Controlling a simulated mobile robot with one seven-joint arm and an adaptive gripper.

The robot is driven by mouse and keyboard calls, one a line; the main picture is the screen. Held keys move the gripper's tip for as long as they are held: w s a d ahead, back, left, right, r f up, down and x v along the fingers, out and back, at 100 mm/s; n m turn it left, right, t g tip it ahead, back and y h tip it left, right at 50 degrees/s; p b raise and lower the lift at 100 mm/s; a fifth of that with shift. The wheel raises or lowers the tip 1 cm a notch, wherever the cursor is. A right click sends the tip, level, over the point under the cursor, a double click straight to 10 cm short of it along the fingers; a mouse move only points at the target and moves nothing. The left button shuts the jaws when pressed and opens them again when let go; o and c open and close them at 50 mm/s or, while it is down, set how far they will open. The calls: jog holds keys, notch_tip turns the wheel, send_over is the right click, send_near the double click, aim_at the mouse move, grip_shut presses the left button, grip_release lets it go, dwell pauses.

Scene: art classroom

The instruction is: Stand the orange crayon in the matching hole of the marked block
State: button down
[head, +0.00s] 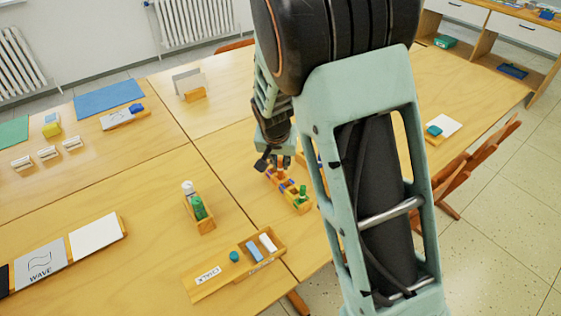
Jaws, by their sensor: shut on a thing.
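My gripper (272,163) is at the middle of the picture, low over the far end of a small wooden block (302,208). It is shut on a small orange thing (281,172), which looks like the orange crayon. The block stands on the table just left of my arm. Green (303,193) and purple (287,186) pieces show at it. The block's holes and any mark on it are too small to make out. I cannot tell whether the crayon's lower end is in a hole or above it. My arm hides what lies to the right.
Left of the block, a wooden holder (206,226) carries a green and a white bottle. In front lies a wooden tray labelled CHALK (212,288). Blue mat (108,97) and cards (97,235) lie further left. Chairs (478,170) stand at the right edge.

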jog(key=shift+f+b, duration=0.7)
jog(key=shift+b, duration=0.05)
dwell(0.7)
dwell(0.3)
jog(key=c, duration=1.9)
grip_release()
jog(key=shift+o, duration=0.3)
jog(key=shift+o, duration=1.1)
jog(key=shift+r+p, duration=2.1)
jog(key=shift+r, duration=0.95)
